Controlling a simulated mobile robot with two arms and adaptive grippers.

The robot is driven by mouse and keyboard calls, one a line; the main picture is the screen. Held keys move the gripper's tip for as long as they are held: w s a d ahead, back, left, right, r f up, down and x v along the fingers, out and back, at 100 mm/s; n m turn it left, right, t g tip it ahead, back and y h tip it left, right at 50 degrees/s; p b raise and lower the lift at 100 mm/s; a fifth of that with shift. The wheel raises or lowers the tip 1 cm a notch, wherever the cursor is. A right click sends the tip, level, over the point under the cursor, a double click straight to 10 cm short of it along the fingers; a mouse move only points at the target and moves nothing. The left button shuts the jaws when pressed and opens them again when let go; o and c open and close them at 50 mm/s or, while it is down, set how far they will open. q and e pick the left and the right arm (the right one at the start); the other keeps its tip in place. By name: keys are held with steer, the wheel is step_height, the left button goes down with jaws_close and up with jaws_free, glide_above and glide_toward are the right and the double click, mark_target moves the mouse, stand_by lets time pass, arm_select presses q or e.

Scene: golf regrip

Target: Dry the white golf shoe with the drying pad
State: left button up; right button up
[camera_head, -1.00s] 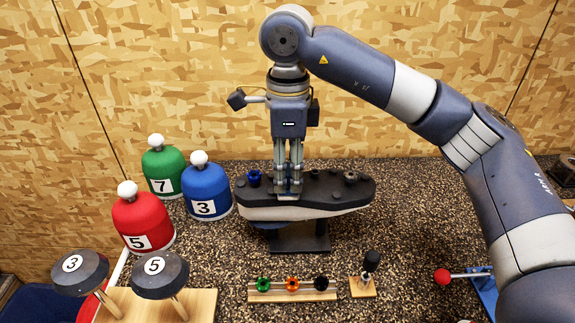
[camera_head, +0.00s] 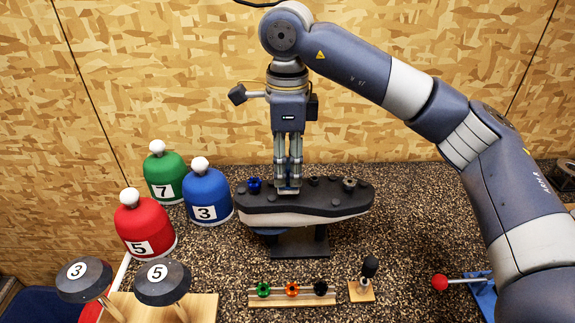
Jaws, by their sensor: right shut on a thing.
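The white golf shoe (camera_head: 305,217) lies upside down on a dark stand (camera_head: 299,244), its dark sole (camera_head: 325,196) facing up. A blue stud (camera_head: 254,184) sits at the sole's left end, and a grey stud (camera_head: 349,184) at its right. My right gripper (camera_head: 288,188) points straight down at the left middle part of the sole. It is shut on a small grey piece at its fingertips; I cannot tell if this is the drying pad, or whether it touches the sole. My left gripper is not in view.
Red (camera_head: 145,224), blue (camera_head: 207,193) and green (camera_head: 165,174) numbered headcovers stand left of the shoe. Two dark numbered club heads (camera_head: 163,284) are at front left. A rack with coloured studs (camera_head: 292,298) and a black-handled tool (camera_head: 370,268) are in front. A red-knobbed lever (camera_head: 440,281) is at right.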

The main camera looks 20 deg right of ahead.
steer(key=shift+r+p, duration=1.5)
steer(key=shift+r, duration=1.15)
